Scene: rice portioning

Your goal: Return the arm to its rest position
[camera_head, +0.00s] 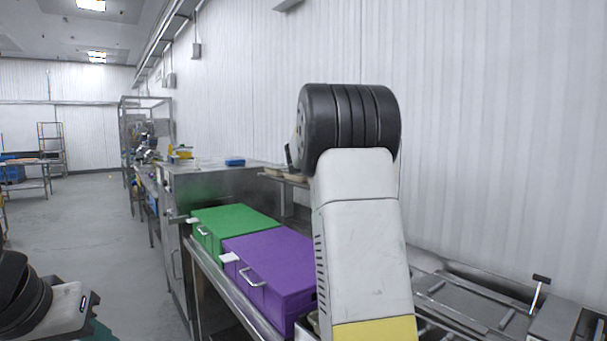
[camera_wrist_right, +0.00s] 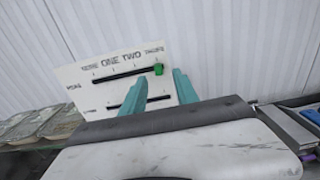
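My right arm (camera_head: 362,240) stands upright in the middle of the head view, white with a black ringed wrist at the top. Its gripper is hidden there behind the wrist. In the right wrist view my right gripper (camera_wrist_right: 160,76) has its teal fingers spread apart, with nothing gripped. Beyond them is a white panel (camera_wrist_right: 95,72) with two dark slots, the words "ONE TWO" and a green knob (camera_wrist_right: 158,69). The knob appears between the fingertips but behind them. My left arm is at the lower left of the head view. A bit of its teal gripper (camera_head: 101,331) shows, cut off by the frame.
A green box (camera_head: 235,219) and a purple box (camera_head: 275,262) sit on a steel counter left of my right arm. Shallow trays (camera_wrist_right: 32,124) stand at the left of the wrist view. A ribbed white wall (camera_head: 500,130) closes the right side. Floor at left is open.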

